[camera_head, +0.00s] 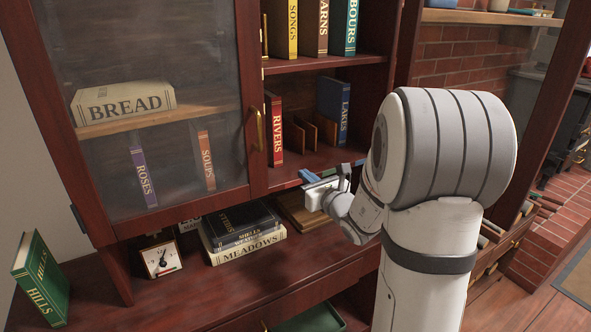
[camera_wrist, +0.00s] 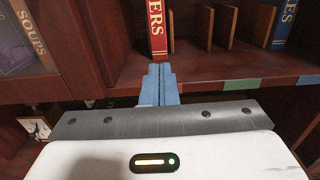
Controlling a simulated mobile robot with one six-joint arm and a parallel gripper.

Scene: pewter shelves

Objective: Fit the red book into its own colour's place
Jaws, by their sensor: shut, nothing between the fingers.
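The red book RIVERS (camera_head: 274,128) stands upright, spine outward, at the left end of the middle open shelf, beside wooden dividers (camera_head: 300,133). Its lower spine shows in the wrist view (camera_wrist: 157,30). My gripper (camera_head: 308,176) is shut and empty, in front of the shelf's front edge and below the book. In the wrist view its blue fingertips (camera_wrist: 160,68) meet just under the foot of the book's spine; contact cannot be told. A green strip (camera_wrist: 242,84) and a blue strip (camera_wrist: 308,79) mark the shelf edge. The edge behind my fingers is hidden.
The blue book LAKES (camera_head: 345,112) stands right of the dividers, with empty slots between. A glass door (camera_head: 250,100) borders the shelf on the left. Stacked books (camera_head: 240,255), a small clock (camera_head: 161,260) and the green book HILLS (camera_head: 42,280) are on the lower counter.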

